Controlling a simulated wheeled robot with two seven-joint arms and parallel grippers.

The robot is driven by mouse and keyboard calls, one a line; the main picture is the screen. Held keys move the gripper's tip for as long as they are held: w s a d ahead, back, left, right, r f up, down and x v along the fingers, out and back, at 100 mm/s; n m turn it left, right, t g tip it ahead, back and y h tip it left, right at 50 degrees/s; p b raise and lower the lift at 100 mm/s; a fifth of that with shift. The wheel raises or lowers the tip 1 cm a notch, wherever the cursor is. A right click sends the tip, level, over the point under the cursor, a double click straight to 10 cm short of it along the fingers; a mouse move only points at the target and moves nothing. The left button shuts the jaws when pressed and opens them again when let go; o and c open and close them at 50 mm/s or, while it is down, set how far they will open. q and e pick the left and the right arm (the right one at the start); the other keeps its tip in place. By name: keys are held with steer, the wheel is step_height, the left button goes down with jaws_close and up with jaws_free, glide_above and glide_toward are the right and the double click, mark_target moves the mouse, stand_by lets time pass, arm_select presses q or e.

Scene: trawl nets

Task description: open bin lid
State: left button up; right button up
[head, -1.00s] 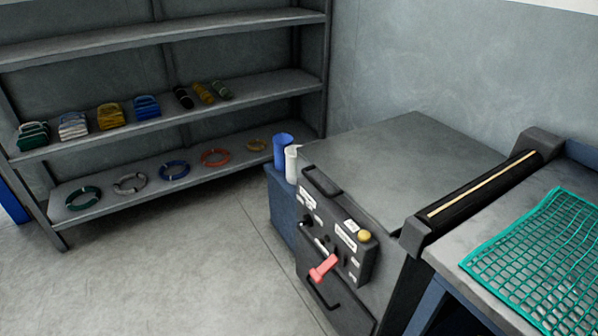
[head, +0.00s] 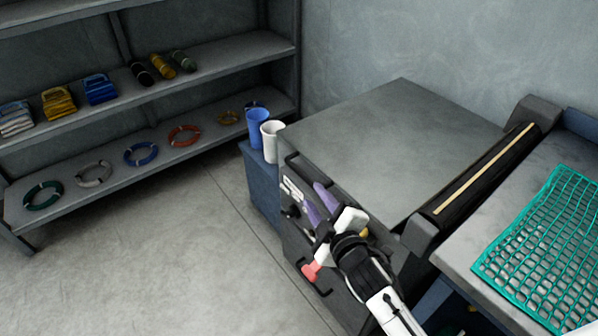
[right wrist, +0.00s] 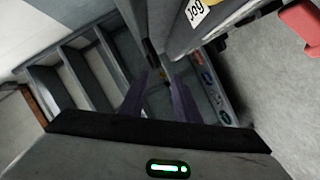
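I cannot clearly make out a bin lid in either view. My right gripper (head: 318,197) is in front of the grey machine's control panel in the head view, with its two purple fingers apart and nothing between them. In the right wrist view the fingers (right wrist: 159,95) are also spread, with shelving beyond them. The grey machine (head: 385,140) has a flat top, and its red lever (head: 310,271) sticks out just below the gripper. My gripper and arm hide much of the panel. My left gripper is not in view.
A blue cup (head: 257,128) and a white cup (head: 272,141) stand on a blue cabinet (head: 262,190) beside the machine. A table with a green net (head: 545,245) is at the right. Grey shelves (head: 215,150) stand at the back left. The floor (head: 170,260) at left is clear.

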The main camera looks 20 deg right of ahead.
mark_target(304, 178)
steer(key=x, duration=0.3)
steer(key=b+x, duration=0.1)
steer(key=x, duration=0.6)
steer(key=shift+w+r, duration=0.3)
steer(key=shift+w, duration=0.2)
steer(key=shift+c, duration=0.4)
jaws_close()
